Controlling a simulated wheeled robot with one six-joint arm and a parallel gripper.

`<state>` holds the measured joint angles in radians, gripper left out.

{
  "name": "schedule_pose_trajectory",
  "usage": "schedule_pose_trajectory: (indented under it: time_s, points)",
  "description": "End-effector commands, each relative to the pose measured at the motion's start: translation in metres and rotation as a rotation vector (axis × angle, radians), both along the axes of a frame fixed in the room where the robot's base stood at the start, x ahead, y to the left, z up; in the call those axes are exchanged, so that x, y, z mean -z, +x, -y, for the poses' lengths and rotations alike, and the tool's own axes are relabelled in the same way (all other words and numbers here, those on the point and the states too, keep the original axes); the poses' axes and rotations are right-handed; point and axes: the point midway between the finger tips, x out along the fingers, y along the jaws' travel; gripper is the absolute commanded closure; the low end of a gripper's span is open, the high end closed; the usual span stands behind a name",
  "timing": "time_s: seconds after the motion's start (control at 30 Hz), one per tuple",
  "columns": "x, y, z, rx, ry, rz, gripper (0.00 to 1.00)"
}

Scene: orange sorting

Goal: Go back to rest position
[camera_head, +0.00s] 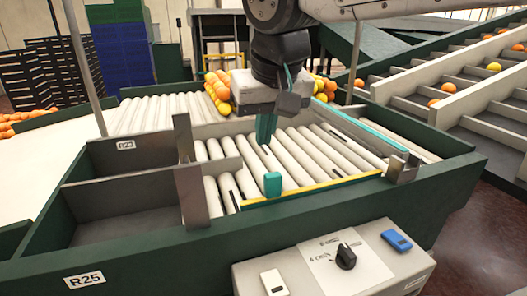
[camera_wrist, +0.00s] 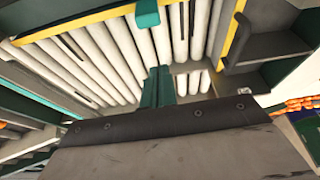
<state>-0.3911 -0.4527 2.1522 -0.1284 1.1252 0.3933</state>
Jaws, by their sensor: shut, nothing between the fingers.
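My gripper (camera_head: 266,128) hangs over the white roller bed (camera_head: 310,150) in the head view, its teal fingers together and empty. In the wrist view the fingers of my gripper (camera_wrist: 157,88) show closed, with the rollers (camera_wrist: 120,45) behind them. My arm comes in from the top of the head view. A small teal block (camera_head: 272,184) sits at the yellow front edge of the rollers, apart from the fingers. It also shows at the top of the wrist view (camera_wrist: 147,14).
Oranges (camera_head: 217,88) lie in a heap behind the rollers. Metal posts (camera_head: 190,195) and a dark divided bin (camera_head: 120,205) stand left. A control box (camera_head: 335,265) with a black knob (camera_head: 346,256) is in front. Sloped lanes (camera_head: 450,90) with scattered oranges are at right.

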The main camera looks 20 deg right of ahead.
Motion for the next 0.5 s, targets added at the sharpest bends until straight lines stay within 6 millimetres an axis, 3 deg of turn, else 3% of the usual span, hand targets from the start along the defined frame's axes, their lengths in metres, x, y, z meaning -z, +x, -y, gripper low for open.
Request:
schedule_pose_trajectory:
  time_s: [0.1, 0.23, 0.5]
  points:
    - [-0.022, -0.007, 0.002, 0.004, 0.001, 0.002, 1.00]
    - [-0.037, -0.012, 0.002, 0.004, 0.000, 0.002, 1.00]
    - [-0.040, -0.018, 0.007, 0.007, -0.003, -0.007, 1.00]
